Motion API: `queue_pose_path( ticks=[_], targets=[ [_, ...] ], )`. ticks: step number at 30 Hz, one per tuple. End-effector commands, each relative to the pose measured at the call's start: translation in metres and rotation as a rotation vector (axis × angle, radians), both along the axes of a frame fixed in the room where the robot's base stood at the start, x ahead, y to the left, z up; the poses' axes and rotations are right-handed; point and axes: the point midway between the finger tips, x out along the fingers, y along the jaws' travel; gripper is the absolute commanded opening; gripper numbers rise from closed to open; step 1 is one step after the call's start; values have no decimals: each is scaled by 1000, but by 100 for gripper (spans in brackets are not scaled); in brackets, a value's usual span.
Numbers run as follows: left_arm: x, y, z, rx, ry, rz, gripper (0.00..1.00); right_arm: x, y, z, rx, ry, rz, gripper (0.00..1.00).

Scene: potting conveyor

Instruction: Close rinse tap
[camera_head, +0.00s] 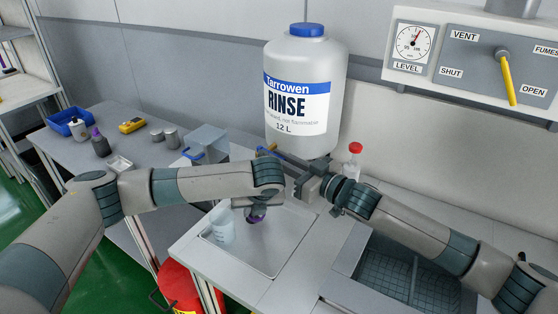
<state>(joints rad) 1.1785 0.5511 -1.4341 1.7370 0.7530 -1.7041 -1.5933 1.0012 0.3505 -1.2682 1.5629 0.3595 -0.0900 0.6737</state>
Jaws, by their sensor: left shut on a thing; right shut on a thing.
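The rinse tank (298,75) is a white jug with a blue cap and a "RINSE 12 L" label, standing at the back of the bench. A small blue and orange tap part (267,149) shows at its lower left front. My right gripper (276,158) reaches up to it from the right and is shut on what looks like the tap handle; the fingers hide most of the contact.
A white cup (222,228) stands in the shallow sink (270,258), beside my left gripper. A red-capped bottle (354,160) stands right of the tank. A clear box (207,142) is to the left. A grey basin (405,275) lies under my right arm. A red bin (180,285) stands below.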

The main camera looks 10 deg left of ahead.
Motion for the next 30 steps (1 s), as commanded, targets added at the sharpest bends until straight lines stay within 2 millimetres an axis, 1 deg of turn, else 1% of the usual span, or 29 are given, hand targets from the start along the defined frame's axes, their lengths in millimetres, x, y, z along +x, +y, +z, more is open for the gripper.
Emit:
queue_pose_path(
  ticks=[15,26,27,28,30],
  targets=[
    [0,0,0,0,0,0,0,10,-5,-2,-1,3,175,0],
    [0,0,0,0,0,0,0,11,-6,-2,0,4,186,0],
    [0,0,0,0,0,0,0,11,-6,-2,-1,4,186,17],
    [0,0,0,0,0,0,0,11,-6,-2,-1,4,186,20],
    [0,0,0,0,0,0,0,11,-7,-2,-1,4,185,20]
  ],
)
